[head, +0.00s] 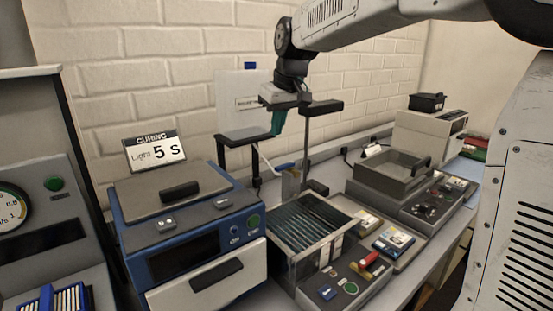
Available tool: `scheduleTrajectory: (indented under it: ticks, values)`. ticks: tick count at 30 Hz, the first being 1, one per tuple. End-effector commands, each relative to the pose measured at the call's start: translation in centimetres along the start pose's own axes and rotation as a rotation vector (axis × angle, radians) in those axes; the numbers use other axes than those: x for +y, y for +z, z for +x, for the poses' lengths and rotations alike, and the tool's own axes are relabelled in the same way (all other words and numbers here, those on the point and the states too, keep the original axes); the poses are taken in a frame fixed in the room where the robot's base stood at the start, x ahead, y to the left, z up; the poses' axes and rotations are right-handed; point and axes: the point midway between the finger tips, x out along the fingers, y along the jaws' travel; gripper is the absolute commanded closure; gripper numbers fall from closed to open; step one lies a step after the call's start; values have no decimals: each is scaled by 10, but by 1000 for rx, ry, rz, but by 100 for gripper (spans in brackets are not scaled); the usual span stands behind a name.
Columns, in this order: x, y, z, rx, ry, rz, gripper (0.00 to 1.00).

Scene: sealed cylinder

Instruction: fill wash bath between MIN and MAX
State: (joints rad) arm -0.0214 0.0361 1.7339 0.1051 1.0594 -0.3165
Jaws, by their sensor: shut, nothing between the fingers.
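A glass-walled tank (292,268) with a metal rim, which looks like the wash bath, stands right of the blue curing unit. Dark parallel bars show inside it, and pale strips are on its front wall; any MIN or MAX marks and the liquid level are too small to read. A white translucent container (229,112) with a blue cap stands on a dark stand behind. A pale spout with a blue lever (285,166) sits below it, above the tank's back edge. My gripper (277,124), with teal fingers, is shut and empty, in front of the container's right side in the picture.
The blue curing unit (183,233) with a "Light 5 S" sign is at left. A grey open basin (392,172) is at right. A control panel (345,292) with coloured buttons and a red handle fronts the tank. A dark arm of the stand is close to my gripper.

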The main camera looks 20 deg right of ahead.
Motion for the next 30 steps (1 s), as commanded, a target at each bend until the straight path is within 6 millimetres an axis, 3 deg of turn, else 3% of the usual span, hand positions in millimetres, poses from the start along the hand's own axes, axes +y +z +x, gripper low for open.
scheduleTrajectory:
  ticks: [4,17,23,30]
  values:
    - [3,-15,6,10,-2,-13,100]
    - [3,-15,12,9,-2,-13,100]
    - [3,-15,43,5,-3,-13,100]
    - [3,-15,95,5,-3,-13,100]
